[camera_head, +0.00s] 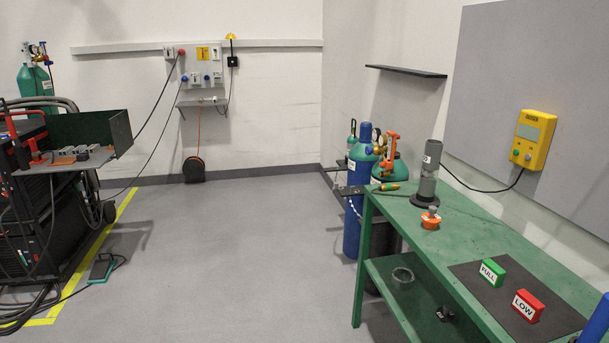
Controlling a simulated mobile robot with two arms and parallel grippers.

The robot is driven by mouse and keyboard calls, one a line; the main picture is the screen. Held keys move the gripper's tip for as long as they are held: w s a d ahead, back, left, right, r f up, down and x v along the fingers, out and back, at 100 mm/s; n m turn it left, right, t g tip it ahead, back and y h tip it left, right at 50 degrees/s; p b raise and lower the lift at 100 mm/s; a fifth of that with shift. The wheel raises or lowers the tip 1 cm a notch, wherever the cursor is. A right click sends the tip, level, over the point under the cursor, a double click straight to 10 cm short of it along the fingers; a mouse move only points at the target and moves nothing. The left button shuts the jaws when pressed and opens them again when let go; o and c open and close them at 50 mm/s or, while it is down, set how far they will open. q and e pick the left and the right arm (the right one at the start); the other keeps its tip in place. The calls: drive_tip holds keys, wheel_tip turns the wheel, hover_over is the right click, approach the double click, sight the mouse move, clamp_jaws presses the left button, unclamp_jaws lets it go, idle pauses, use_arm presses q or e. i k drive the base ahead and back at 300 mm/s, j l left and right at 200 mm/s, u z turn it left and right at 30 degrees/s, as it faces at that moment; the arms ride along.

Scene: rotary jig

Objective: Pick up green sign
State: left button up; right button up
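The green sign (493,271) is a small block with white lettering on its front, which reads like FULL or PULL. It stands on a dark mat (471,281) on the green workbench (436,238) at the right. A red sign (528,306) marked LOW stands on the same mat, nearer and to the right, apart from the green one. Neither of my grippers shows in the head view.
On the bench's far end stand a grey cylinder (428,172) and an orange-capped fitting (431,219). Gas cylinders (353,224) stand behind the bench. A black equipment cart (25,235) is at left. The floor (230,260) between is clear.

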sight(490, 272)
drive_tip(key=i+j+z, duration=0.1)
drive_tip(key=i+z, duration=0.15)
drive_tip(key=i, duration=0.2)
drive_tip(key=i+j+z, duration=0.25)
drive_tip(key=i, duration=0.2)
drive_tip(key=i+j+z, duration=0.25)
drive_tip(key=i, duration=0.2)
drive_tip(key=k+l+z, duration=0.1)
drive_tip(key=l+z, duration=0.2)
drive_tip(key=z, duration=0.2)
drive_tip(key=l+z, duration=0.3)
drive_tip(key=z, duration=0.2)
drive_tip(key=k+l+z, duration=0.1)
drive_tip(key=l, duration=0.3)
drive_tip(key=k+l, duration=0.1)
drive_tip(key=l, duration=0.3)
drive_tip(key=k+l+z, duration=0.15)
drive_tip(key=l, duration=0.25)
drive_tip(key=i, duration=0.05)
